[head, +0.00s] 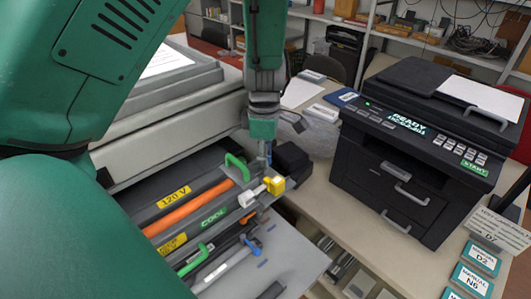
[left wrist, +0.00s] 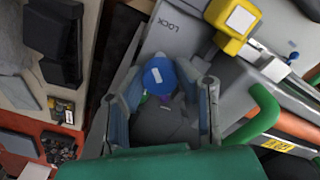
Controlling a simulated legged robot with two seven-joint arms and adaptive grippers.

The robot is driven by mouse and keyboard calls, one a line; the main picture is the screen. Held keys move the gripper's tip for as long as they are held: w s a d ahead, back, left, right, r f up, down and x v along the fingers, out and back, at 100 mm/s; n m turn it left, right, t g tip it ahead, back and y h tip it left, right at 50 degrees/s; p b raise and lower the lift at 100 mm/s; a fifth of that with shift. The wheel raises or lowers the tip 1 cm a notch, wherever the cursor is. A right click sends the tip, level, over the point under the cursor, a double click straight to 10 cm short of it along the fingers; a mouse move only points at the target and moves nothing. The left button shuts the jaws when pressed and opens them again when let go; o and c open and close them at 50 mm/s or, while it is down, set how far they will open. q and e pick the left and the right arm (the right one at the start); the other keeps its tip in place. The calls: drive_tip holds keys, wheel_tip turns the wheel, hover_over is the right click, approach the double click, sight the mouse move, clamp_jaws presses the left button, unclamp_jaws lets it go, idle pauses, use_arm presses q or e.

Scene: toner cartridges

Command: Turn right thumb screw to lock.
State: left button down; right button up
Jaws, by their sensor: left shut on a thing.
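A blue round thumb screw (left wrist: 160,75) with a white mark on its face sits on a grey panel (left wrist: 178,30) beside the printed word LOCK in the left wrist view. My left gripper (left wrist: 165,92) has a finger on each side of this screw and is shut on it. In the head view my left gripper (head: 265,153) points down at the far end of the open machine's front, and its fingers hide most of the screw. Another blue knob (head: 252,246) sits lower on the machine front. My right gripper is not in view.
A yellow block (head: 274,185) and a green handle (head: 237,166) stand close to my left gripper, beside an orange bar (head: 190,208). A black box (head: 291,160) is just right of it. A black printer (head: 420,150) stands on the table (head: 350,225) at the right.

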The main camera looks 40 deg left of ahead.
use_arm(q)
drive_tip(key=shift+w+r, duration=0.1)
drive_tip(key=c, duration=1.2)
unclamp_jaws()
wheel_tip(320, 180, up, 12)
